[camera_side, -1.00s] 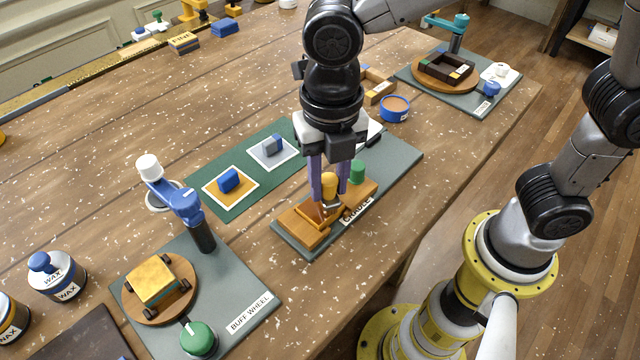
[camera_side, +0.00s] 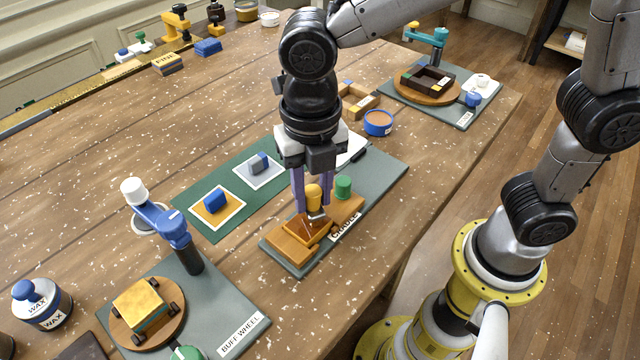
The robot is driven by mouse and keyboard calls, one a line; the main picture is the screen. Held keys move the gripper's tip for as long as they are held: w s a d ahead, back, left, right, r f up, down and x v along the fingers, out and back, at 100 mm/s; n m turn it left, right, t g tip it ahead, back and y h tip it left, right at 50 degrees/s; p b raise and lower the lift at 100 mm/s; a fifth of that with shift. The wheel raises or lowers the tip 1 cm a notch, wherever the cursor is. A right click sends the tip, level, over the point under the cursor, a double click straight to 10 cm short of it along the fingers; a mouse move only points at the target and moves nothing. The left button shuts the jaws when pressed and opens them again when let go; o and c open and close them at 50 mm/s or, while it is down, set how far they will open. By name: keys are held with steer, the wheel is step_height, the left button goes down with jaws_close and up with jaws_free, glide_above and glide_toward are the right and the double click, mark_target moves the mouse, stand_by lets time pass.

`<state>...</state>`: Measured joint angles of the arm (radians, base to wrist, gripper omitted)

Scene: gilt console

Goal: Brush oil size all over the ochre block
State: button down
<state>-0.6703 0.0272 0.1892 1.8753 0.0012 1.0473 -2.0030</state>
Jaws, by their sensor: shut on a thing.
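My gripper (camera_side: 312,192) is above the grey cradle board (camera_side: 388,172), its purple fingers pointing down. It is shut on a tool with a rounded yellow handle (camera_side: 313,197), which looks like the brush. The tool's lower end has a metallic part close over an orange-brown block (camera_side: 306,229) in the wooden cradle (camera_side: 288,247). I cannot tell whether the bristles touch it. The block's top looks darker and shiny in part. Another block with a golden-ochre top (camera_side: 139,298) sits on the round turntable of the buff wheel at lower left. Fingers and tool hide part of the cradle.
A green knob (camera_side: 343,186) stands close right of the gripper. A blue tub (camera_side: 378,122) and a wooden tray (camera_side: 358,101) are behind it. A green mat (camera_side: 187,195) with two cards holding small blocks lies left. A blue-armed stand (camera_side: 170,222) rises beside the buff wheel.

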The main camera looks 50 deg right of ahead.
steer(key=shift+a, duration=2.35)
steer(key=shift+d, duration=3.55)
steer(key=shift+a, duration=3.6)
steer(key=shift+w+d, duration=0.15)
steer(key=shift+w, duration=0.35)
steer(key=shift+d, duration=3.4)
steer(key=shift+a, duration=3.4)
steer(key=shift+d, duration=3.4)
step_height(320, 180, up, 8)
